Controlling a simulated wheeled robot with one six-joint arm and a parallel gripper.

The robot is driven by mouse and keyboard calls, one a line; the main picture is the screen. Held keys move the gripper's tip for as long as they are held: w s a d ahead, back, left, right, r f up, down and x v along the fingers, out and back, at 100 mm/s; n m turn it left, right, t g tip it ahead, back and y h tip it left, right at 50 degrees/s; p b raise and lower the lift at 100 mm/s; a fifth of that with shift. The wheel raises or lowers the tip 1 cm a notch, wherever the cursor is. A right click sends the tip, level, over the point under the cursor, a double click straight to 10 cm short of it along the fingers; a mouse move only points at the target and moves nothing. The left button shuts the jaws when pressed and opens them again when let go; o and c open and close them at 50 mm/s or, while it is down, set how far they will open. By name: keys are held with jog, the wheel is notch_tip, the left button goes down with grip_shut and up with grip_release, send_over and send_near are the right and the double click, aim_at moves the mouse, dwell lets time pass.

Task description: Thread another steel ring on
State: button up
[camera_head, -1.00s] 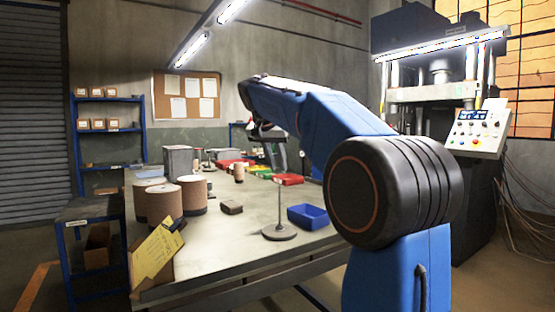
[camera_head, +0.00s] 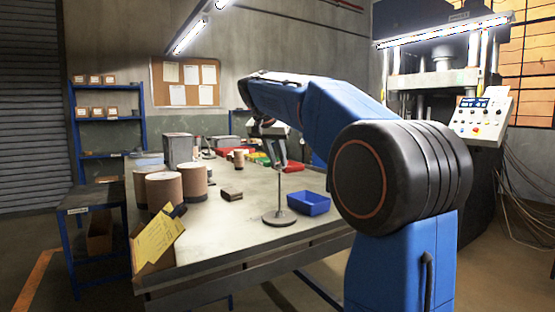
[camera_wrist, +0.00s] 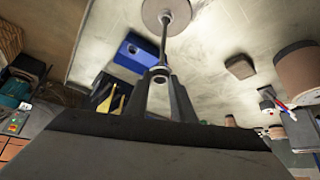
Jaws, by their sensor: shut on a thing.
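A thin upright rod on a round grey base (camera_head: 279,218) stands on the table. Its base also shows at the top of the wrist view (camera_wrist: 166,12), with the rod (camera_wrist: 164,40) running toward my fingers. My gripper (camera_head: 279,161) is over the rod's upper end in the head view. In the wrist view my gripper (camera_wrist: 161,85) is shut on a small steel ring (camera_wrist: 160,74), held between the fingertips. The ring lines up with the rod's tip. I cannot tell whether it is around the rod or just above it.
A blue bin (camera_head: 309,203) stands right of the rod base, and a small brown block (camera_head: 232,194) lies to its left. Tall brown cylinders (camera_head: 164,190) and a yellow paper (camera_head: 158,242) are at the table's left. Red and green bins lie farther back. The table around the base is clear.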

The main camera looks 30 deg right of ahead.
aim_at(278, 168)
jog(key=shift+f, duration=1.7)
dwell(0.5)
jog(key=shift+f, duration=6.1)
jog(key=o, duration=1.1)
jog(key=v, duration=1.7)
jog(key=shift+s+r, duration=0.1)
